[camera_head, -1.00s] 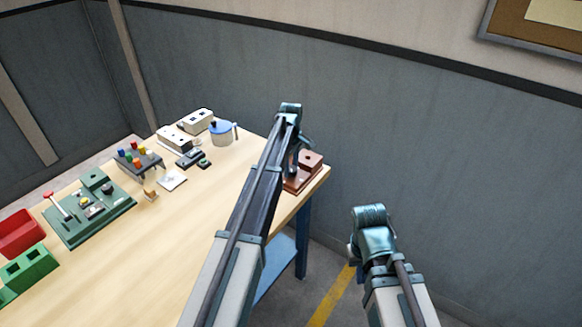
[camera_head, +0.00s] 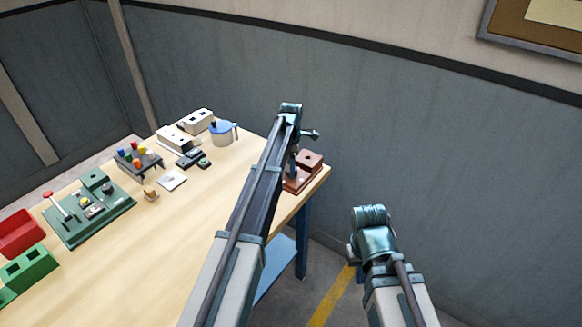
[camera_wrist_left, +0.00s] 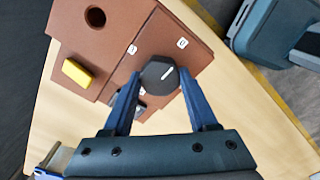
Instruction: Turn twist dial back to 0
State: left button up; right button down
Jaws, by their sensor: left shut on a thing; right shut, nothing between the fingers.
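The twist dial (camera_wrist_left: 158,76) is a dark grey many-sided knob with a white pointer line, on a brown box (camera_wrist_left: 185,60). It shows in the left wrist view, with its pointer aimed to the upper right, roughly toward one of two small white labels (camera_wrist_left: 182,43). The other label (camera_wrist_left: 132,49) is left of it. My left gripper (camera_head: 293,172) is shut on the dial, one blue finger on each side. In the head view my left arm hides the dial and part of the brown box (camera_head: 309,161). My right gripper (camera_head: 370,245) is shut and empty, away from the table; its fingertips are hard to make out.
The brown box stands at the wooden table's (camera_head: 150,245) right corner, with a yellow block (camera_wrist_left: 77,73) and a round hole on it. A blue-lidded pot (camera_head: 221,133), a green board (camera_head: 112,214) and red and green bins lie farther left. The table's middle is clear.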

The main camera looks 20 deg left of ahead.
pick_arm(q)
jog(key=shift+n, duration=0.3)
jog(key=o, duration=1.4)
notch_tip(320, 180, up, 14)
jog(key=p, duration=1.3)
jog(key=shift+f+p, duration=0.1)
jog(key=shift+p, duration=0.3)
